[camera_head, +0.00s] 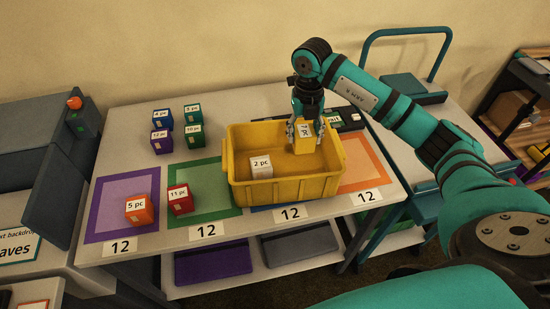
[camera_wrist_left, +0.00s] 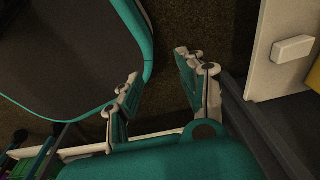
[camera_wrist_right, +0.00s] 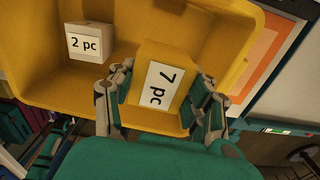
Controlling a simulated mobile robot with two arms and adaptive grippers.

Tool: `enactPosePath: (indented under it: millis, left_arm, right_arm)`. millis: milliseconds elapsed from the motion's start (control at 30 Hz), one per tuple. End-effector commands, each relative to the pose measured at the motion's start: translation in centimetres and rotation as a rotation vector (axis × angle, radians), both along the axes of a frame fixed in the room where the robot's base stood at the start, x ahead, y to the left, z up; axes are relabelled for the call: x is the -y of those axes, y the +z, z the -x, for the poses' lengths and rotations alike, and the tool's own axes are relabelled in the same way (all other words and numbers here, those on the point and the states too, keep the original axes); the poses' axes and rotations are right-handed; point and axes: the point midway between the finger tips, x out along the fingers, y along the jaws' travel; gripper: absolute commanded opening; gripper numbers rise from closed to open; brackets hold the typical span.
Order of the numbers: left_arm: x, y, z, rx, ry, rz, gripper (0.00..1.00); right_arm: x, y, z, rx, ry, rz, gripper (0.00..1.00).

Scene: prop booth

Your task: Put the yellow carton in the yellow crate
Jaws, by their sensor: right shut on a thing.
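The yellow carton (camera_head: 302,145) is between the fingers of my right gripper (camera_head: 306,130), at the right end of the yellow crate (camera_head: 290,190). It also shows in the right wrist view (camera_wrist_right: 178,58), with a "7 pc" label and the right gripper (camera_wrist_right: 163,108) shut on it. The carton is within the crate's opening; I cannot tell whether its bottom touches the crate floor. A white carton (camera_head: 261,167) labelled "2 pc" stands in the crate's left part. My left gripper (camera_wrist_left: 157,82) is open and empty over dark floor, outside the head view.
The crate stands on a table (camera_head: 222,228) with coloured mats. An orange carton (camera_head: 139,211) stands on the purple mat and a red carton (camera_head: 180,201) on the green mat. Blue, purple and green cartons (camera_head: 193,136) stand at the back left. A dark device (camera_head: 345,118) lies behind the crate.

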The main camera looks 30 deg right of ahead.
Motion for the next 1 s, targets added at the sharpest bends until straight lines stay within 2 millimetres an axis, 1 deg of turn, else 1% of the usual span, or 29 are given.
enactPosePath:
  millis: [33, 67, 133, 167, 233, 333, 400, 467, 567, 700, 800, 867, 1000]
  left_arm:
    - [0.0, 0.2, -0.7, 0.009, 0.000, 0.000, 0.40]
    - [0.0, 0.4, -1.0, 0.012, 0.001, 0.001, 0.40]
    - [0.0, 0.7, -0.7, 0.010, 0.001, 0.000, 0.40]
    - [0.0, 0.8, -0.3, 0.005, 0.001, 0.000, 0.40]
    - [-0.1, 1.0, 1.3, -0.018, 0.001, -0.002, 0.40]
    - [-0.2, 1.1, 3.9, -0.057, 0.000, -0.004, 0.40]
    - [-0.2, 1.1, 5.1, -0.075, -0.001, -0.006, 0.40]
    - [-0.2, 1.1, 5.5, -0.081, -0.002, -0.005, 0.40]
    - [-0.2, 1.4, 4.9, -0.072, -0.003, -0.005, 0.40]
    - [0.0, 1.9, 2.4, -0.034, -0.003, 0.000, 0.40]
    - [0.1, 2.0, 1.1, -0.013, -0.003, 0.002, 0.40]
    - [0.1, 2.0, 0.9, -0.011, -0.003, 0.001, 0.40]
    - [0.1, 1.8, 1.4, -0.019, -0.003, 0.001, 0.40]
  right_arm:
    - [0.0, -0.6, 0.1, -0.005, -0.009, -0.001, 0.09]
    - [0.0, -1.1, 0.1, -0.006, -0.012, -0.001, 0.09]
    - [0.1, -2.4, 0.2, -0.006, -0.015, 0.000, 0.09]
    - [0.0, -3.0, 0.2, -0.007, -0.015, 0.000, 0.09]
    - [0.0, -4.3, 0.2, -0.006, -0.012, -0.001, 0.09]
    - [0.0, -5.6, 0.2, -0.004, -0.012, 0.000, 0.10]
    - [0.0, -6.1, 0.1, -0.001, -0.012, 0.000, 0.10]
    - [0.0, -6.5, 0.1, -0.002, -0.011, 0.000, 0.09]
    - [0.0, -7.6, 0.3, -0.004, -0.009, 0.000, 0.09]
    - [0.0, -9.5, 0.3, -0.004, -0.011, 0.000, 0.09]
    - [0.0, -9.9, 0.2, 0.000, -0.009, 0.000, 0.10]
    - [0.0, -9.9, 0.2, 0.000, -0.009, 0.000, 0.10]
    - [0.0, -10.0, 0.2, 0.000, -0.009, 0.001, 0.09]
